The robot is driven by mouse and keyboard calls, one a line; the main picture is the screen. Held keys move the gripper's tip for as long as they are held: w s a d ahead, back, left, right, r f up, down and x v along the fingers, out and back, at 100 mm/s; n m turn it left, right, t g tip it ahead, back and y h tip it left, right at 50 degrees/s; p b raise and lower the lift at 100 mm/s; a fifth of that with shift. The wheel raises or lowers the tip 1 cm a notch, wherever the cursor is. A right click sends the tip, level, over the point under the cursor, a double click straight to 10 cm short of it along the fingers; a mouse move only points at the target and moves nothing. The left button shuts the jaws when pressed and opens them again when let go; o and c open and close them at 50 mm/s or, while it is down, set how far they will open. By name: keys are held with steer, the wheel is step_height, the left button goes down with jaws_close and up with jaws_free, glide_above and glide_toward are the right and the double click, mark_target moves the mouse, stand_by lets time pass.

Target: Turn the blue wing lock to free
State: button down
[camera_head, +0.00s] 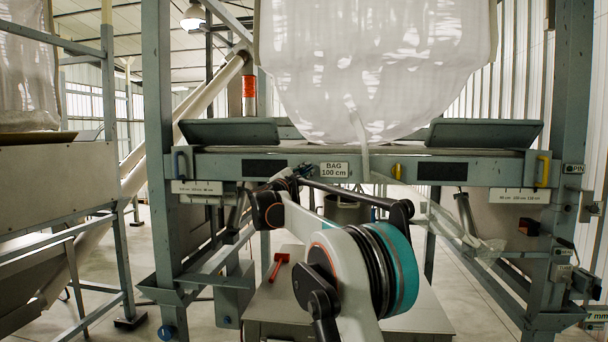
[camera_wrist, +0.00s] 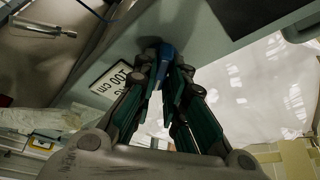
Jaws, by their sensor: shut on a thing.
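The blue wing lock (camera_wrist: 166,51) shows at the fingertips of my gripper (camera_wrist: 166,62) in the wrist view, on the grey crossbeam of the bag frame. My gripper is shut on it, with one dark green-padded finger on either side. The fingers hide part of the lock, so I cannot tell its exact angle. In the head view my gripper (camera_head: 304,171) is at the beam's front face, just left of the "BAG 100 cm" label (camera_head: 335,170). The lock itself is hard to make out there.
A yellow lock (camera_head: 397,171) sits farther right on the beam. A red hammer-like tool (camera_head: 279,264) lies on the grey cabinet below. Clear plastic film (camera_head: 470,240) hangs at the right.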

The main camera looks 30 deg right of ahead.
steer(key=m+g, duration=0.1)
steer(key=m, duration=0.3)
steer(key=shift+r+p, duration=0.15)
steer(key=shift+p, duration=0.2)
steer(key=shift+m+g+y+p, duration=0.4)
steer(key=shift+m+g+y, duration=0.25)
steer(key=shift+m, duration=0.85)
steer(key=c, duration=1.6)
jaws_free()
steer(key=shift+c, duration=0.2)
steer(key=v, duration=1.1)
steer(key=shift+s+a, duration=0.2)
steer(key=shift+a, duration=0.15)
